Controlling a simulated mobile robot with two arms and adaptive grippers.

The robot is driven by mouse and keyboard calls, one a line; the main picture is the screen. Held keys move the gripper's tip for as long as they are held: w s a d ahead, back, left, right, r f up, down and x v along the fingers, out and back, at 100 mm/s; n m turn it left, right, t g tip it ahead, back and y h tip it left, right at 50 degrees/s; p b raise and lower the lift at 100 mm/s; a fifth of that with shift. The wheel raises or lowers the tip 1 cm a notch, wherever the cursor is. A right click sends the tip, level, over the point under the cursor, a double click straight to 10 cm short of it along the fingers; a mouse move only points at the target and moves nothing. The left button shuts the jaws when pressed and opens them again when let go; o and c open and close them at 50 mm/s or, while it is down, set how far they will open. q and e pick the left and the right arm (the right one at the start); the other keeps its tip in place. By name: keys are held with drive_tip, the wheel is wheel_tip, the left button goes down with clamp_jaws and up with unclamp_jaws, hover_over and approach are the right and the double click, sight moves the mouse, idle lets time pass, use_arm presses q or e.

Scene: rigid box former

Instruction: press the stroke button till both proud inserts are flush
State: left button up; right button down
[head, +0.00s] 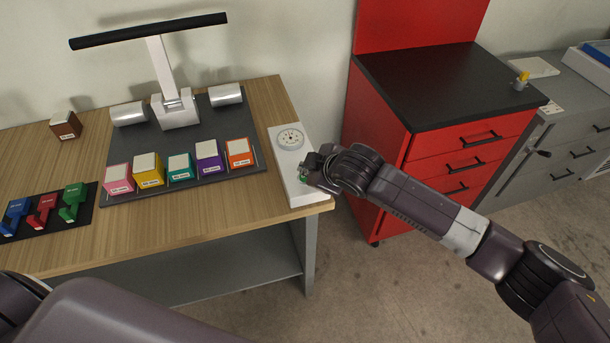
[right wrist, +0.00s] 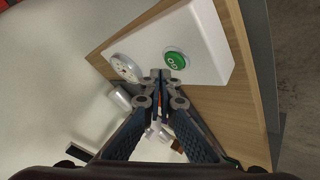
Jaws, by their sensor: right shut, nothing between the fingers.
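A white control box (head: 281,143) stands at the table's right end, with a round dial (head: 290,138) and a green stroke button (head: 303,178). The button is partly covered by my right gripper (head: 309,167) in the head view. In the right wrist view the green button (right wrist: 175,60) shows whole, just beyond the closed fingertips (right wrist: 160,76); I cannot tell if they touch it. A row of inserts, pink (head: 118,179), yellow (head: 149,171), teal (head: 180,168), purple (head: 208,157) and orange (head: 240,154), sits on the dark base. Which ones stand proud is hard to tell. My left gripper is out of view.
The press with its black handle bar (head: 150,30) stands behind the inserts. A dark tray (head: 87,218) with blue, red and green pieces lies at left. A brown block (head: 65,125) is at the back left. A red cabinet (head: 385,110) stands right of the table.

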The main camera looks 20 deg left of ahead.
drive_tip(key=shift+f, duration=0.15)
drive_tip(key=shift+f, duration=0.25)
